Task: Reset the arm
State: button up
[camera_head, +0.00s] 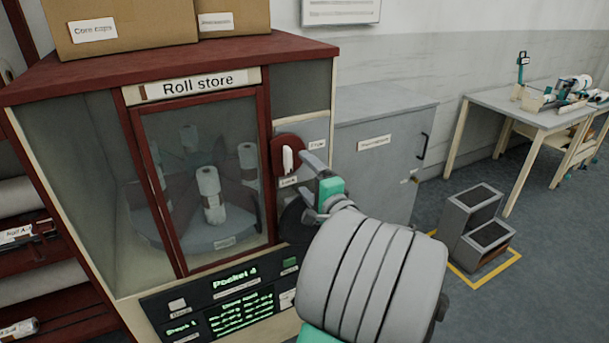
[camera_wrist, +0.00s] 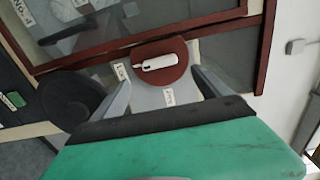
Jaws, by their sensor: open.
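My gripper (camera_head: 318,180) is raised in front of the right side of the roll store cabinet (camera_head: 325,90), close to its latch panel. Its two fingers are spread and empty in the wrist view (camera_wrist: 162,88). Between them, beyond the fingertips, shows a white handle (camera_wrist: 156,62) on a dark red round plate (camera_wrist: 172,74). The same white handle (camera_head: 288,160) stands roughly upright in the head view, beside a "Lock" label. I cannot tell whether a finger touches the panel. My grey arm covers part of the cabinet's lower right.
The store's glass door (camera_head: 165,165) looks shut, with white rolls (camera_head: 209,190) behind it on a round tray. A lit control panel (camera_head: 235,305) is below. A grey cabinet (camera_head: 375,160) stands to the right, then grey steps (camera_head: 475,225) and a table (camera_head: 545,115). Open floor lies between them.

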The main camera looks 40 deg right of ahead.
jog(key=s+a+f+n+g+y, duration=0.2)
jog(key=s+f+n+g, duration=0.15)
jog(key=f, duration=0.55)
jog(key=s+a+f+n+g+y, duration=0.2)
jog(key=a+f+n+g, duration=0.15)
jog(key=f, duration=0.55)
jog(key=s+a+f+n+g+y, duration=0.1)
jog(key=s+a+f+g, duration=0.15)
jog(key=s, duration=0.35)
jog(key=s+a+f+n+g+y, duration=0.1)
jog(key=s+f+n+g, duration=0.1)
jog(key=s+f+g, duration=0.35)
jog(key=s+a+r+n+g, duration=0.2)
jog(key=s+a+r, duration=0.2)
jog(key=a+r, duration=0.15)
jog(key=w+a+r+n+t, duration=0.1)
jog(key=w+a+r+n, duration=0.2)
jog(key=a, duration=0.3)
jog(key=w+a+r+n+t, duration=0.1)
jog(key=w+a+r+n, duration=0.1)
jog(key=a, duration=0.5)
jog(key=w+a+r+n+h+p, duration=0.1)
jog(key=w+a+r+n, duration=0.2)
jog(key=w+a, duration=0.3)
jog(key=shift+a+r+n+t, duration=0.3)
jog(key=shift+a+n+t, duration=0.1)
jog(key=shift+n, duration=0.4)
